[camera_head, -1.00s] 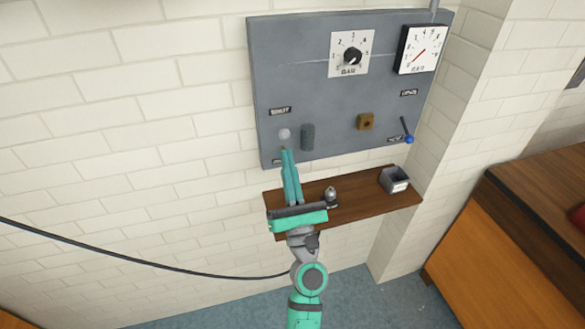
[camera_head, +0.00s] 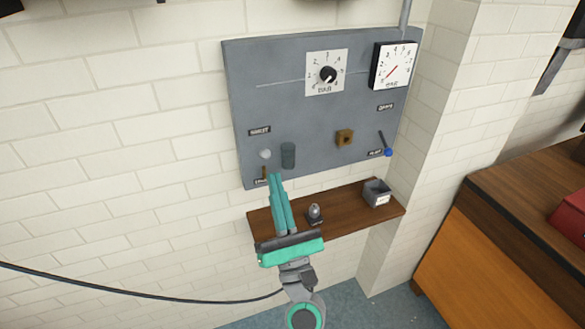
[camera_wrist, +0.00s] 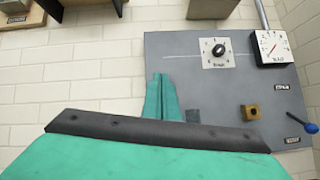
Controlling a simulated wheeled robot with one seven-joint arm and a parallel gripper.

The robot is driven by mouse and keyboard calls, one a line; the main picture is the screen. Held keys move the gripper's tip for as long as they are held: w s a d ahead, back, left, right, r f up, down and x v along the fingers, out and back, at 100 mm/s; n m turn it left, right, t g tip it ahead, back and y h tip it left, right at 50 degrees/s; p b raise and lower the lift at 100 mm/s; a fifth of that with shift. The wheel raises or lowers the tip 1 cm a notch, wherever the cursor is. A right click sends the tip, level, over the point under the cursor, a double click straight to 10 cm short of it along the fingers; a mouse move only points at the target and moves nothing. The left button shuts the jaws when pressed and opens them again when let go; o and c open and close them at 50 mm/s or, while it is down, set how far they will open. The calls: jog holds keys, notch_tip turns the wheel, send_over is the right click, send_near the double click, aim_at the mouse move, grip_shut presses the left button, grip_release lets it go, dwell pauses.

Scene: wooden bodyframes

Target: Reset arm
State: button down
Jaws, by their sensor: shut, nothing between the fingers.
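My gripper (camera_head: 275,178) is in front of the lower left of a grey wall panel (camera_head: 275,95). Its teal fingers are together and hold nothing. In the wrist view the gripper (camera_wrist: 160,78) points up toward the panel (camera_wrist: 170,50), its tips over the panel's left part. I cannot tell whether the fingertips touch the panel.
The panel carries a black dial knob (camera_head: 327,74), a gauge (camera_head: 395,66), a brown block (camera_head: 344,138) and a blue-tipped lever (camera_head: 387,152). Below is a wooden shelf (camera_head: 345,208) with a grey box (camera_head: 376,193) and a small domed object (camera_head: 314,213). A wooden cabinet (camera_head: 480,230) stands at right.

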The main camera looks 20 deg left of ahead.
jog(key=s+d+f+m+t+h, duration=0.1)
jog(key=s+d+f+m+h, duration=0.45)
jog(key=f+m, duration=0.55)
jog(key=s+d+f+m+h, duration=0.5)
jog(key=s+d+f+m, duration=0.3)
jog(key=m, duration=0.5)
jog(key=s+d+f+m+g+h, duration=0.2)
jog(key=s+d+f+m+h, duration=0.1)
jog(key=s+f+m, duration=0.3)
jog(key=s+d+f+m+g+h, duration=0.3)
jog(key=s+f+m, duration=0.3)
jog(key=s+m, duration=0.5)
jog(key=shift+d+f, duration=0.15)
jog(key=shift+d, duration=0.7)
